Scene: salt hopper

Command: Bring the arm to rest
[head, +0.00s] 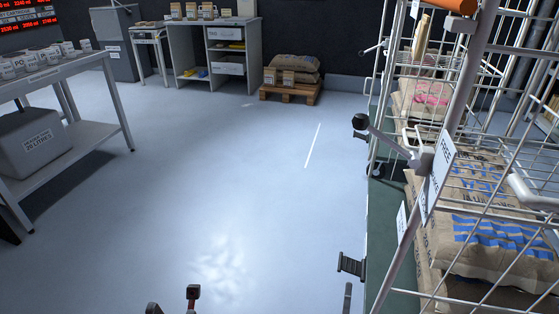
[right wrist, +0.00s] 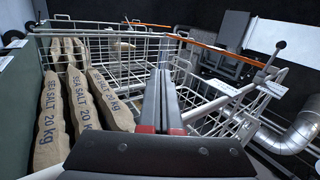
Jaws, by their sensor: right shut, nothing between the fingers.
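My right gripper (right wrist: 163,85) points away from the camera in the right wrist view. Its two grey fingers lie together with nothing between them. They overlap the wire cage trolley (right wrist: 115,42) in that view, and I cannot tell whether they touch it. In the head view only a thin grey tip of the right gripper (head: 347,298) shows at the bottom edge, left of the trolley (head: 390,275). The rest of that arm is cut off there.
Salt sacks (right wrist: 98,97) lie in the trolley. A lever with a black knob (head: 360,122) juts left from the cage beside a white sign (head: 438,175). A table (head: 95,62) stands left, a pallet (head: 290,93) with sacks at the back. The middle floor is clear.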

